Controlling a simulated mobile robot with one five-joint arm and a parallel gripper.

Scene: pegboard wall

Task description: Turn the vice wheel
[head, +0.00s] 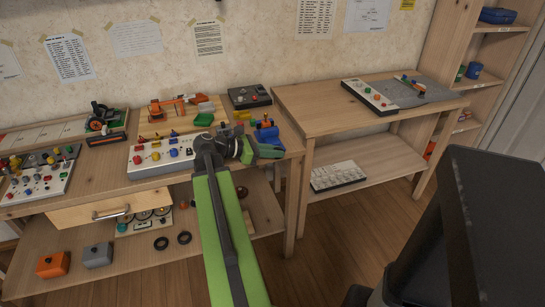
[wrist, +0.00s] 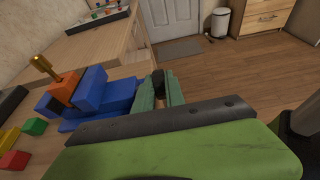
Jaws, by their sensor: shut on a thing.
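The blue vice (head: 266,131) sits at the right end of the workbench. In the wrist view the vice (wrist: 90,92) is left of my gripper, with an orange block and a brass-coloured pin at its jaws. My gripper (head: 272,150) is at the bench's right edge, beside the vice. In the wrist view its green fingers (wrist: 160,88) are closed around a small dark part at the vice's right end, which appears to be the vice wheel (wrist: 158,84). The fingers hide most of the wheel, so its angle cannot be told.
Coloured blocks (wrist: 34,127) lie left of the vice. A button panel (head: 160,153) stands left of my arm. Open floor (wrist: 235,75) lies beyond my gripper.

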